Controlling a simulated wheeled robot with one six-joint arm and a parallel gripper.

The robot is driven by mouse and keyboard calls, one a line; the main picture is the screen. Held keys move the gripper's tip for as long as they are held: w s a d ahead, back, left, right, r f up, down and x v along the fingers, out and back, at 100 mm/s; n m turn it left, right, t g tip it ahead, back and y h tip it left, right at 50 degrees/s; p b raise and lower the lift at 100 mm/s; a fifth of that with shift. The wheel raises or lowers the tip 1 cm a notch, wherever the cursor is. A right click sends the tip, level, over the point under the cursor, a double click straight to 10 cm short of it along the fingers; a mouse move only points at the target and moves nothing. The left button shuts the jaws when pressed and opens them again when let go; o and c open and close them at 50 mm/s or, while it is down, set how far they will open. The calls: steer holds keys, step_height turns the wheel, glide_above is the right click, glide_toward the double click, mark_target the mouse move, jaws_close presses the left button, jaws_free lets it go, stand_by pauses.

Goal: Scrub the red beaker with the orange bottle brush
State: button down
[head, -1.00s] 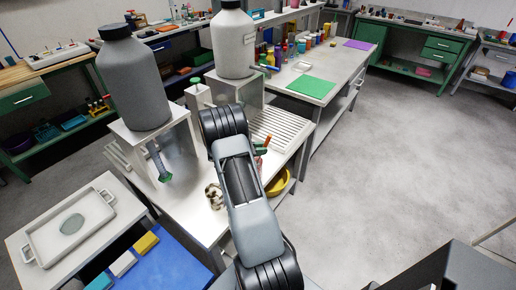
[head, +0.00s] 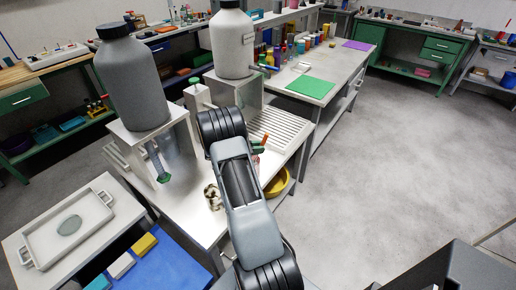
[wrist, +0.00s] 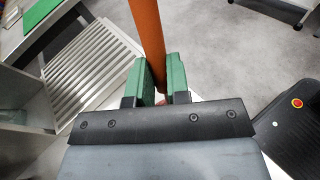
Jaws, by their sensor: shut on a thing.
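My gripper (wrist: 160,82) has green finger pads and is shut on the orange handle of the bottle brush (wrist: 147,30) in the wrist view. The handle stands up between the fingers, slightly tilted. In the head view a little of the orange brush (head: 264,139) and the green fingers show just right of my arm, over the front of the white bench. The bristle end is hidden. A small pinkish-red patch shows below the fingers in the wrist view; I cannot tell whether it is the red beaker, which is otherwise hidden.
A slatted rack (head: 277,126) lies behind my gripper. A yellow bowl (head: 278,183) sits low to the right. A grey bottle (head: 133,80) and a white bottle (head: 232,42) stand on raised stands. A tray (head: 92,225) lies at left. Open floor is at right.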

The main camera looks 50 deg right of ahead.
steer(key=shift+r, duration=0.1)
step_height(320, 180, up, 13)
steer(key=p, duration=0.9)
stand_by(0.4)
steer(key=shift+w, duration=0.1)
stand_by(0.6)
steer(key=w+a+f+n+t, duration=0.2)
steer(key=a+t, duration=0.4)
steer(key=a, duration=0.6)
steer(key=w+a+f+n+t, duration=0.3)
steer(key=a+n, duration=0.4)
steer(key=a, duration=0.5)
steer(key=w+a+f+n+t+y, duration=0.1)
steer(key=w+a+n+t, duration=0.3)
steer(key=a+t, duration=0.4)
steer(key=a+f+n, duration=0.1)
steer(key=a, duration=0.3)
steer(key=shift+a+f+t, duration=0.15)
steer(key=shift+a+t, duration=0.15)
